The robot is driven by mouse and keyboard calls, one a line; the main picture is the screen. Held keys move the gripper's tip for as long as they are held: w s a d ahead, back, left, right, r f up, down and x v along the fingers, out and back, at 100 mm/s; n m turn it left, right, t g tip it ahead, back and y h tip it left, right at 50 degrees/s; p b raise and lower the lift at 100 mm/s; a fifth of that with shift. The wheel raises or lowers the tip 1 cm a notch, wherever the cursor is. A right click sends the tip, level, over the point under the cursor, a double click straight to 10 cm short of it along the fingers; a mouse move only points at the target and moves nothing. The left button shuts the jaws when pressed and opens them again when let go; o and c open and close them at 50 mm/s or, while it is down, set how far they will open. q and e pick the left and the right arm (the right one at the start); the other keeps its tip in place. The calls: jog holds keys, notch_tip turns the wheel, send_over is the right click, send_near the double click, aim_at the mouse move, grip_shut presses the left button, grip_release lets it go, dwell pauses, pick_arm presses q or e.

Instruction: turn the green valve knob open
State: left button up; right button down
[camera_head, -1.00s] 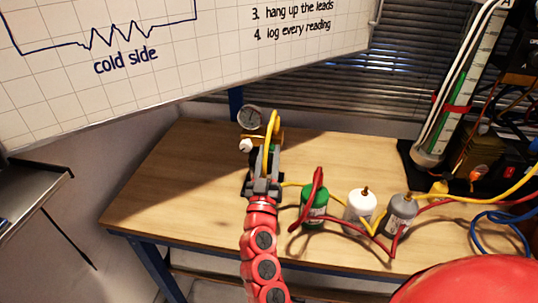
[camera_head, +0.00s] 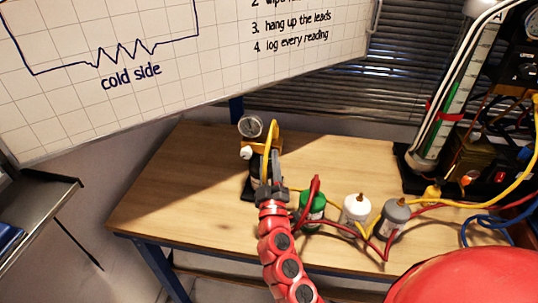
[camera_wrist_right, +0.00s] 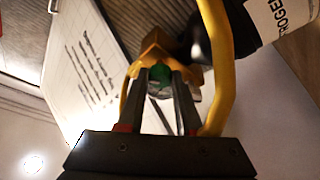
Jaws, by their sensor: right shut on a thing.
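The green valve knob (camera_wrist_right: 159,78) sits on a brass valve body (camera_wrist_right: 156,48) in the right wrist view. My right gripper (camera_wrist_right: 159,84) has one finger on each side of the knob and is shut on it. In the head view my right gripper (camera_head: 273,170) reaches up to the valve stand from the front, and it hides the green knob there. A yellow hose (camera_head: 273,128) arches beside the valve. My left gripper is not in view.
A tall tube stand (camera_head: 435,130) is at the right. The wooden table (camera_head: 165,195) is clear at the left.

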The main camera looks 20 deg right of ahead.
jog(key=n+y+p, duration=0.1)
jog(key=n+p, duration=0.2)
jog(key=n+g+y+p, duration=0.1)
jog(key=n+p, duration=0.3)
jog(key=n+g+y+p, duration=0.1)
jog(key=n+p, duration=0.2)
jog(key=shift+s+r+y, duration=0.1)
jog(key=shift+r+y, duration=0.2)
jog(key=shift+r, duration=0.1)
jog(key=shift+f+n+g+p, duration=0.2)
jog(key=shift+n+g+p, duration=0.5)
jog(key=shift+n+p, duration=1)
jog(key=c, duration=0.6)
grip_release()
jog(key=shift+o, duration=0.2)
